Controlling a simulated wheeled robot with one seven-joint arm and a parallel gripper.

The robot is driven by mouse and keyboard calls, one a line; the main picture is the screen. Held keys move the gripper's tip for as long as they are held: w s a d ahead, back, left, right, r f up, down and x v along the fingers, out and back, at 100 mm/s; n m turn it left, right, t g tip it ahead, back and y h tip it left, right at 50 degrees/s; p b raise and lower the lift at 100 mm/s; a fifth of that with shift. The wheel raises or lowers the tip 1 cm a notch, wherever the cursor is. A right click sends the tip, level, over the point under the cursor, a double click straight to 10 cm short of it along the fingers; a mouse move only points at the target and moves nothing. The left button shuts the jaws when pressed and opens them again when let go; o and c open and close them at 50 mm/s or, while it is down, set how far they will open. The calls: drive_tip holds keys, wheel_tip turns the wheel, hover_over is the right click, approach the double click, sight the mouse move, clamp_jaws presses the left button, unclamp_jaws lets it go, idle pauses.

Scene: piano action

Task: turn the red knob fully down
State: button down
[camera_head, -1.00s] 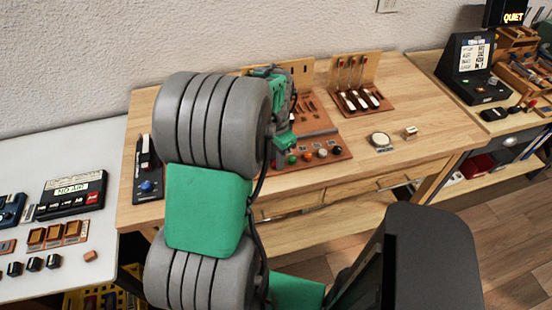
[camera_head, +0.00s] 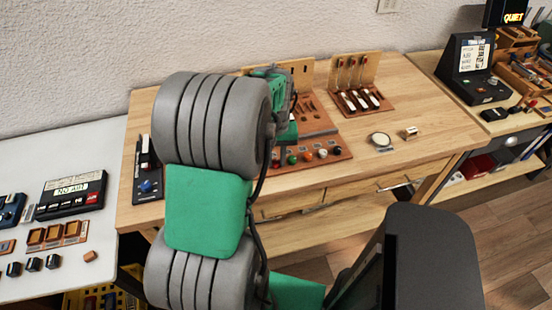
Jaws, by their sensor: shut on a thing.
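A brown board (camera_head: 338,158) on the wooden bench carries a row of small round coloured knobs along its front. My green and grey gripper (camera_head: 289,133) is over the left part of this board, just behind the row, partly hidden by my arm. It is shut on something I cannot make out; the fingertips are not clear. The red knob shows apart from the gripper's visible part.
A rack with several white-tipped pieces (camera_head: 362,101) stands behind to the right. A round white disc (camera_head: 380,139) and a small block (camera_head: 409,132) lie right of the board. A black device with a blue knob (camera_head: 146,186) is at the bench's left. The bench's front right is clear.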

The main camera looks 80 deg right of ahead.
sight(277, 162)
drive_tip(key=n, duration=0.6)
drive_tip(key=shift+s+n, duration=0.1)
drive_tip(key=shift+n, duration=0.3)
idle(0.3)
drive_tip(key=c, duration=1.2)
unclamp_jaws()
wheel_tip(277, 162, up, 8)
drive_tip(key=shift+f+b, duration=0.1)
drive_tip(key=shift+b, duration=0.3)
